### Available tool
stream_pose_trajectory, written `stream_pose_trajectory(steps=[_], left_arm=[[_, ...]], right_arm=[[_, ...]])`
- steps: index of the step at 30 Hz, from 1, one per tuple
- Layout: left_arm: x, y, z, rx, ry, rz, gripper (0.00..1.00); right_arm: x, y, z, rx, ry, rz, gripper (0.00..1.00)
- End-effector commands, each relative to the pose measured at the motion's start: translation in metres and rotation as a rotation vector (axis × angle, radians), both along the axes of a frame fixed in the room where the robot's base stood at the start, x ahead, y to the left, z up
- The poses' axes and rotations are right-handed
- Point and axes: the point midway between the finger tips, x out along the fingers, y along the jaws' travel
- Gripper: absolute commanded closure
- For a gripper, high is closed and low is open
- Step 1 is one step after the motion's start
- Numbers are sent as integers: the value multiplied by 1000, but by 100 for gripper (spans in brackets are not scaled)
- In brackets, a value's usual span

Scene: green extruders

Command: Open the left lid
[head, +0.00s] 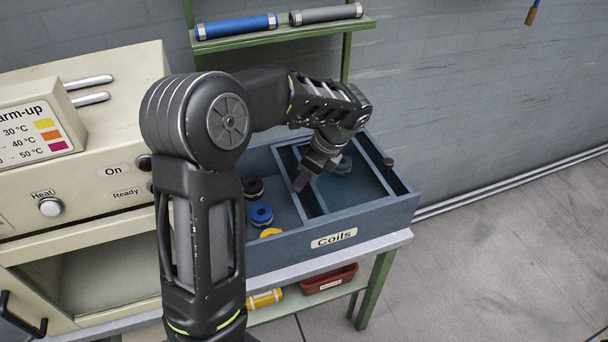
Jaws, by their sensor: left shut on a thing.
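The blue box labelled "Coils" (334,238) stands on the workbench. Its left part shows open from above, with a black coil (254,188), a blue coil (261,215) and a yellow coil partly hidden by my arm. Over the right part lies a dark, see-through lid (350,192) with a green coil under it and a black knob (388,162) at its right. A narrow frame edge, seemingly the left lid (312,198), crosses the middle of the box. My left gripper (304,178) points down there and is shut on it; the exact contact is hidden. My right gripper is not in view.
A cream warm-up machine (90,190) stands at the left. A green shelf (290,32) behind carries a blue roller (236,27) and a grey roller (326,14). A red bin (328,280) sits under the workbench. The floor at the right is clear.

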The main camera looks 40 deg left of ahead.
Motion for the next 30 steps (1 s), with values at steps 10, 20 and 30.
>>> stream_pose_trajectory(steps=[10, 20, 30], left_arm=[[0, 1, 0, 2, 0, 0, 100], [0, 1, 0, 1, 1, 0, 51], [0, -1, 2, 1, 0, 0, 51]], right_arm=[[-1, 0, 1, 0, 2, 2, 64], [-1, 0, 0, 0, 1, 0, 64], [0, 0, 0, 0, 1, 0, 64]])
